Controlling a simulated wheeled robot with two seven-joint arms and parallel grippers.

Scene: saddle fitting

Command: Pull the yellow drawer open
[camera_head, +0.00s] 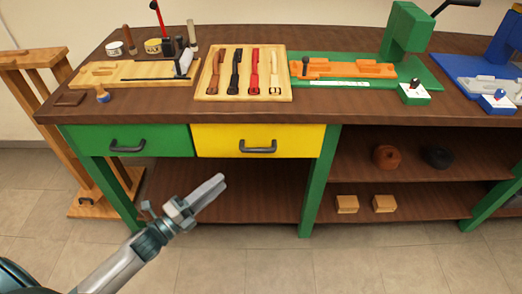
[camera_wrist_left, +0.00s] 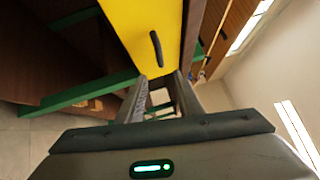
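The yellow drawer (camera_head: 222,141) is under the front edge of the workbench, right of a green drawer. Its front looks flush with the bench. A dark bar handle (camera_head: 258,147) is fixed on its front. My left gripper (camera_head: 221,182) is below and left of this handle, apart from it, with nothing in its fingers. In the left wrist view the yellow drawer (camera_wrist_left: 133,22) and its handle (camera_wrist_left: 156,48) are ahead, beyond the fingertips. The two fingers (camera_wrist_left: 160,85) are spread with a gap between them. My right gripper is in neither view.
The green drawer (camera_head: 165,141) has a similar handle. A wooden tray (camera_head: 205,96) of coloured straps lies on the bench (camera_head: 330,119) above. A green bench leg (camera_head: 318,185) stands right of the yellow drawer. Open shelves hold small blocks (camera_head: 347,204). The space before the yellow drawer looks clear.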

